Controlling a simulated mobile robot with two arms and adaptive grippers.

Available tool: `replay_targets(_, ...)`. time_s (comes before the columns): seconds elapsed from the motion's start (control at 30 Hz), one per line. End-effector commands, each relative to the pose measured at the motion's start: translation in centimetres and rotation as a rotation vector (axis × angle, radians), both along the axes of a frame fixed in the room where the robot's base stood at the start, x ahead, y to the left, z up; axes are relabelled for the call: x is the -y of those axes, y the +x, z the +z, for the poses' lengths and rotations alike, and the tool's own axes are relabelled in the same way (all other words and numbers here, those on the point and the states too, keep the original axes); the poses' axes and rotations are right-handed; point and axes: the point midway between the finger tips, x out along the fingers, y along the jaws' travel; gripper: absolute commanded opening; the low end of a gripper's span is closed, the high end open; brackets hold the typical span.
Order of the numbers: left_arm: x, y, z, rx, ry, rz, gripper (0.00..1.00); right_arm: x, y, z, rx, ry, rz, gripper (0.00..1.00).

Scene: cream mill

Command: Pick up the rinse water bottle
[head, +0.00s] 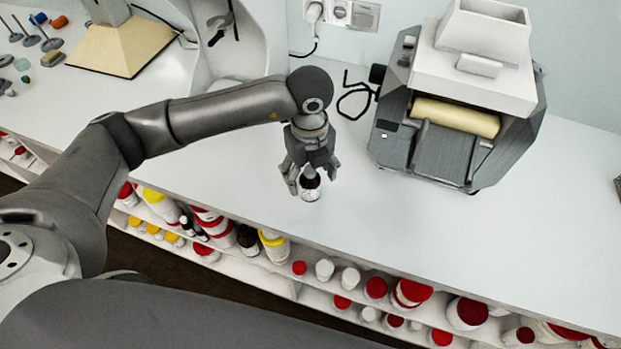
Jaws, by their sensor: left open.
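A small bottle (310,190) with a dark upper part and a pale lower part stands near the front edge of the white counter, below my left gripper. Its label is too small to read, so I cannot tell for sure that it is the rinse water bottle. My left gripper (310,178) points down over it, open, with its fingers on either side of the bottle's upper part. I cannot tell whether the fingers touch it. My right gripper is not in view.
A grey and white mill (455,100) with a cream roller stands on the counter to the right. Shelves below the counter (560,250) hold several jars with red, white and yellow lids. Small tools (32,40) lie at the far left. The counter between bottle and mill is clear.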

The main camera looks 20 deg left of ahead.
Motion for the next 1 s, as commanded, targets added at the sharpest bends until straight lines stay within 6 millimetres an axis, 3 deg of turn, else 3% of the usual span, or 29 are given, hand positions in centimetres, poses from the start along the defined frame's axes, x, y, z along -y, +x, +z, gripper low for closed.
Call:
replay_targets(0.03, 0.2, 0.0, -0.3, -0.004, 0.0, 0.0, 0.68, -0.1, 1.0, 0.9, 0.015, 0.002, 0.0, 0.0)
replay_targets(0.17, 0.1, 0.0, -2.1, -0.002, 0.001, 0.0, 0.68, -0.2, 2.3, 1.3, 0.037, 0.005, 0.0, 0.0)
replay_targets(0.47, 0.1, 0.0, -2.7, 0.001, -0.001, -0.001, 0.67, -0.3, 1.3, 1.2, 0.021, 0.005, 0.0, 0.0)
replay_targets(0.87, 0.1, 0.0, -2.6, 0.001, -0.001, -0.001, 0.16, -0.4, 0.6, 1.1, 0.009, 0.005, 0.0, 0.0)
replay_targets(1.0, 0.1, 0.1, -2.6, 0.001, -0.001, -0.001, 0.16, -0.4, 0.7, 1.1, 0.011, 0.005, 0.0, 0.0)
